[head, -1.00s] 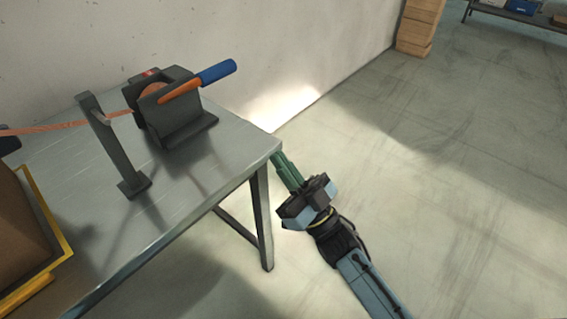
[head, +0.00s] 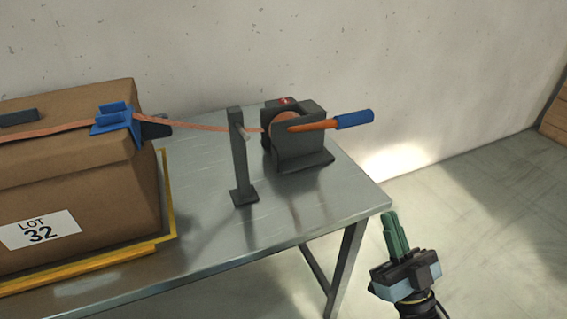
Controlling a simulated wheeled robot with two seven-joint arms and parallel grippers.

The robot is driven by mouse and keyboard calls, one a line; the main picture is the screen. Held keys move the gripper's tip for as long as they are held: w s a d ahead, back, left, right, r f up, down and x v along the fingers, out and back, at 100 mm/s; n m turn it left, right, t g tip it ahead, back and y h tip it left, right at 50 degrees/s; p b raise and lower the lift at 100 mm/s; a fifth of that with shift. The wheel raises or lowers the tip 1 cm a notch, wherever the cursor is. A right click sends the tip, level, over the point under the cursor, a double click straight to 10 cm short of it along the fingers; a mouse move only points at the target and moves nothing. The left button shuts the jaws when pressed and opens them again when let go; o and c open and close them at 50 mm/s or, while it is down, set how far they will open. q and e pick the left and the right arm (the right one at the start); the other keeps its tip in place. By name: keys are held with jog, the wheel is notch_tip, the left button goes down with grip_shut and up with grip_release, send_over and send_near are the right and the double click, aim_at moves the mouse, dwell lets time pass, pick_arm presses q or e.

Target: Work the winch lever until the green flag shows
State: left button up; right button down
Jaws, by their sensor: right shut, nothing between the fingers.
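The winch (head: 298,150) is a dark grey housing with an orange drum, standing near the back right of the metal table. Its lever (head: 310,125) is orange with a blue grip (head: 354,119) and points right, tilted slightly upward. A small red mark (head: 285,100) shows on top of the housing; no green flag is visible. My right gripper (head: 391,226), with green fingers, is shut and empty. It is beyond the table's right edge, below and right of the blue grip, apart from it. My left gripper is not in view.
An orange strap (head: 200,127) runs from the winch past a dark post (head: 241,165) and over a cardboard box (head: 80,180) marked LOT 32. A blue corner piece (head: 113,120) sits under the strap. The metal table (head: 290,222) is bare at its front right. A wall stands behind.

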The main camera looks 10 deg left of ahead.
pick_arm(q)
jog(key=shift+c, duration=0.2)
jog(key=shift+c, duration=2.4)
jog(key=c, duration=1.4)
pick_arm(e)
jog(key=d+f+m+g+h, duration=0.3)
jog(key=d+f+h, duration=0.1)
jog(key=f+h, duration=0.4)
jog(key=d+f+m+g+h, duration=0.3)
jog(key=d+f+g+h, duration=0.15)
jog(key=f, duration=0.55)
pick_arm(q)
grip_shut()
pick_arm(e)
jog(key=s+d+f+g+h, duration=0.1)
jog(key=s+d+f+g, duration=0.1)
jog(key=s, duration=0.4)
jog(key=s+d+f+g+h, duration=0.1)
jog(key=s+d+f+g, duration=0.1)
jog(key=s+f+g, duration=0.3)
jog(key=s+d+f+g+h, duration=0.1)
jog(key=s+f+g, duration=0.2)
jog(key=s, duration=0.5)
jog(key=shift+s+d+f+n+g, duration=0.3)
jog(key=shift+d+n+g, duration=0.1)
jog(key=shift+g, duration=0.15)
